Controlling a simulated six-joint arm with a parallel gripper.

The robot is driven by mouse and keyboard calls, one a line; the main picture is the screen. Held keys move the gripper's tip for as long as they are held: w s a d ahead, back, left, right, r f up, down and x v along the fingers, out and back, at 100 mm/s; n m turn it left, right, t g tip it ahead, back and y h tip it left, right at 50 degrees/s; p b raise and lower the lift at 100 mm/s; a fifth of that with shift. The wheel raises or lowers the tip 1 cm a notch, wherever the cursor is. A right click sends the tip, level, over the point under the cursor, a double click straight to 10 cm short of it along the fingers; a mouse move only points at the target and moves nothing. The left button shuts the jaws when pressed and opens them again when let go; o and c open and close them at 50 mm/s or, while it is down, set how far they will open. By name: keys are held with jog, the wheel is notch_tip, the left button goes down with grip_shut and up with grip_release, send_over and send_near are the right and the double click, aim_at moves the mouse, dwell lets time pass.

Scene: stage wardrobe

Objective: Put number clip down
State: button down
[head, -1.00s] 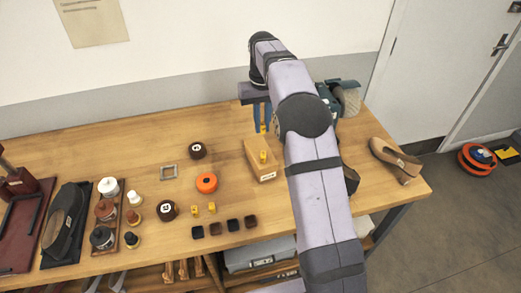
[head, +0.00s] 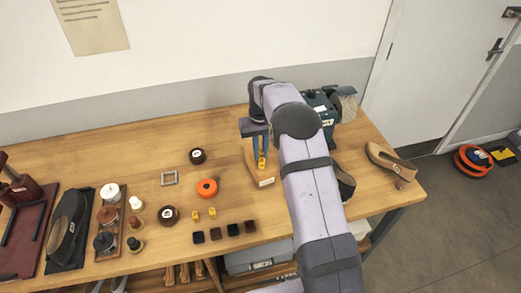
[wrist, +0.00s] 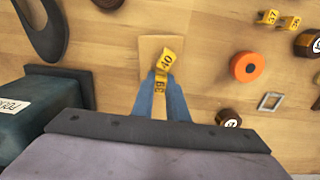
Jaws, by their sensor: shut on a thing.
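My gripper (head: 260,148) is shut on a yellow number clip, which shows between the blue fingers in the wrist view (wrist: 160,83) and reads 39. It is over the wooden block (head: 266,182), which shows in the wrist view too (wrist: 149,46). A second yellow clip (wrist: 169,60), reading 40, is at the block, right against the held one in the picture. I cannot tell whether the held clip touches the block. Two more yellow clips (head: 195,214) (head: 212,211) stand on the table to the left.
An orange roll (head: 207,187), dark round rolls (head: 198,156), a square metal frame (head: 169,178) and several dark cubes (head: 233,229) lie left of the block. A green machine (head: 323,107) and a tan shoe (head: 391,164) are to the right. Bare wood lies behind the block.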

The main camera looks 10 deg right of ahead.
aim_at(260, 151)
jog(key=shift+f, duration=0.35)
jog(key=shift+f, duration=0.1)
jog(key=shift+f, duration=0.1)
jog(key=c, duration=1.7)
grip_release()
jog(key=shift+c, duration=0.2)
notch_tip(260, 151, up, 12)
jog(key=b, duration=0.3)
jog(key=shift+r, duration=0.2)
jog(key=shift+s, duration=0.1)
